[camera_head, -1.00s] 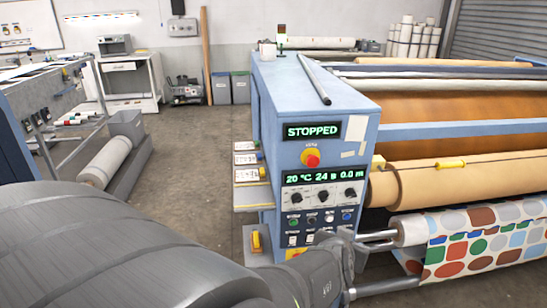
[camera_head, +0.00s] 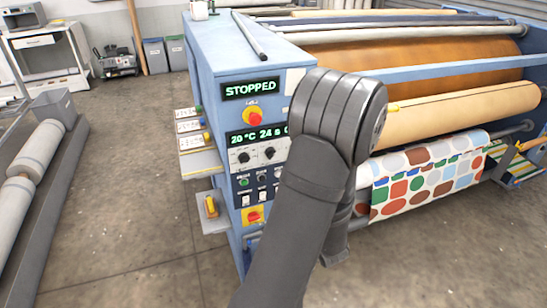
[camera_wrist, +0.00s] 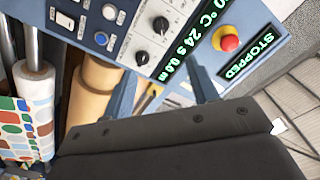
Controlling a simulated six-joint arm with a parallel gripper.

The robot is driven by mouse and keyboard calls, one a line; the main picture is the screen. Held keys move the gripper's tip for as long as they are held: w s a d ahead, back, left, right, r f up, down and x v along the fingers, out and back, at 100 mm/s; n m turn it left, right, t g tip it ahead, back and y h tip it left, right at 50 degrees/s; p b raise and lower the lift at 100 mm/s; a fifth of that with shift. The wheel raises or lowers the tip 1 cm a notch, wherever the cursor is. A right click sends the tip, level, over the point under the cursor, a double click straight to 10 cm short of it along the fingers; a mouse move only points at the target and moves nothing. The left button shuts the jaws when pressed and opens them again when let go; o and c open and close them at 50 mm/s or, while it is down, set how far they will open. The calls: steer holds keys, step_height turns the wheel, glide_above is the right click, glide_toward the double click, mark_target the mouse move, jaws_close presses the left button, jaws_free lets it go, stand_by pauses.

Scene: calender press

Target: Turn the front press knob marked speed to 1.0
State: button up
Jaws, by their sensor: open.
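The press control panel (camera_head: 262,178) faces me, with a row of black knobs with white pointers under a green display. In the head view, the left knob (camera_head: 243,157) and middle knob (camera_head: 270,153) show; my arm hides the right one. In the wrist view, the middle knob (camera_wrist: 161,25) and the end knob (camera_wrist: 142,58), by the "0.0 m" reading, show. Their small labels are unreadable, so I cannot tell which is marked speed. My gripper (camera_wrist: 164,90) is open and empty, its fingers apart from the knobs. In the head view my arm hides it.
A red stop button (camera_head: 254,118) sits above the display, under a STOPPED sign (camera_head: 250,88). Several buttons (camera_wrist: 101,38) lie below the knobs. A tan roll (camera_head: 450,122) and dotted fabric (camera_head: 425,175) are right of the panel.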

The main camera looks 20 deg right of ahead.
mark_target(273, 155)
steer(key=w, duration=1.7)
steer(key=shift+w, duration=0.15)
steer(key=c, duration=1)
steer(key=shift+o, duration=0.2)
